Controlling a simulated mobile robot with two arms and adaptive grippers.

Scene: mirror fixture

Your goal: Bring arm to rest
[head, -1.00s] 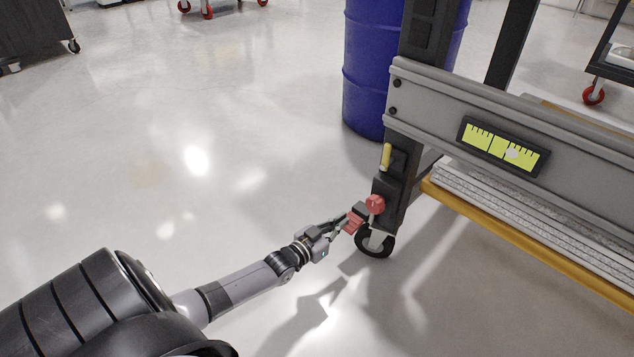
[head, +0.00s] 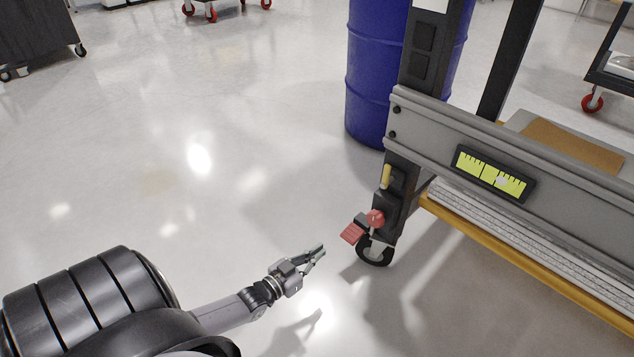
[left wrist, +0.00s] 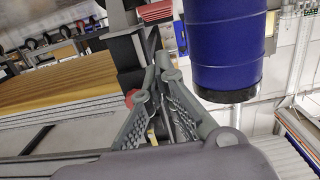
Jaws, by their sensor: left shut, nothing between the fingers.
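My left gripper (head: 316,253) is shut and empty, held over the bare floor to the left of the fixture's caster (head: 375,250). A clear gap lies between its fingertips and the red pedal (head: 352,233) on that caster. A red knob (head: 376,217) sits just above the caster. In the left wrist view the gripper's fingers (left wrist: 160,125) meet towards their tips, and the red ribbed pedal (left wrist: 155,11) shows beyond them. My right gripper is in neither view.
The grey fixture frame (head: 430,125) with a yellow-green gauge (head: 492,173) fills the right side. A blue drum (head: 372,75) stands behind its post. A dark cabinet (head: 38,35) on casters is at the far left. The floor (head: 230,150) between is clear.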

